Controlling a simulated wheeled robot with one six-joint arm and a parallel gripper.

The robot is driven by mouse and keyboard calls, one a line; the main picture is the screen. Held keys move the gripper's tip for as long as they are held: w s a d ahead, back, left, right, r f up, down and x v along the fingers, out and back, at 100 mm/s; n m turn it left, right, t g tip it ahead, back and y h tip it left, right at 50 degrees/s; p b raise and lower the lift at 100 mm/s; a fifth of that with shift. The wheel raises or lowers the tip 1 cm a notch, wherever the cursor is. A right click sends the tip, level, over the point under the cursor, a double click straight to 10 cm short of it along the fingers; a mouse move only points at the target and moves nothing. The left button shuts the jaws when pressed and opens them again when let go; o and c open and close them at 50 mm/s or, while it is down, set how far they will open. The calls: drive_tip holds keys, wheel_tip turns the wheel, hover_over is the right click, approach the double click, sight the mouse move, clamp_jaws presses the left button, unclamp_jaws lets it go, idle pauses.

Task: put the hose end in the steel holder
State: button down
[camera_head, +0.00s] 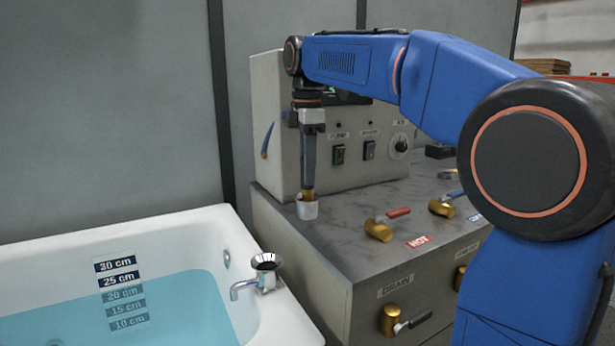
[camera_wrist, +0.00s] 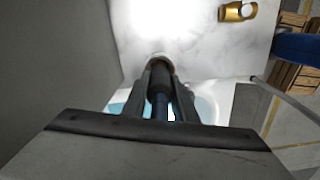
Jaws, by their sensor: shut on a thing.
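My gripper (camera_head: 308,182) points down over the left front part of the grey counter. Whether the hose end touches the counter, I cannot tell.
The white bathtub (camera_head: 180,235) holds blue water. Brass valves with red (camera_head: 398,213) and blue handles stand on the counter (camera_head: 345,215). A control box (camera_head: 340,165) stands behind the gripper.

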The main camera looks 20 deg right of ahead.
drive_tip(key=shift+f, duration=0.8)
drive_tip(key=shift+f, duration=0.1)
drive_tip(key=c, duration=1.4)
unclamp_jaws()
drive_tip(key=shift+c, duration=0.2)
wheel_tip(320, 180, up, 12)
drive_tip(key=shift+r, duration=0.15)
